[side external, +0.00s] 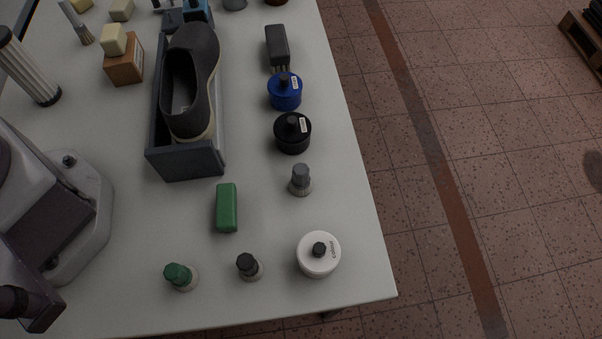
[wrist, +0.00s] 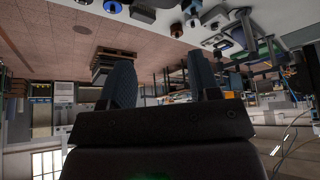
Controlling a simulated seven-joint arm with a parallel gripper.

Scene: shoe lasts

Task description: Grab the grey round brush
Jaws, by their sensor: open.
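The grey round brush (side external: 300,180) stands upright on the table in the side external view, with a grey handle on top and bristles below. It is near the right edge of the table, between a black round container (side external: 292,133) and a white round container (side external: 318,254). My gripper (wrist: 160,78) shows in the wrist view with two dark fingers spread apart and nothing between them. It is outside the side external view and away from the brush. I cannot surely pick out the grey brush among the small things at the top of the wrist view.
A green-handled brush (side external: 181,276), a black-handled brush (side external: 249,266) and a green block (side external: 227,207) are nearby. A blue container (side external: 284,91) and a dark brush (side external: 277,47) stand farther back. A dark shoe (side external: 190,83) lies in a grey tray (side external: 187,165). The table has free room around the grey brush.

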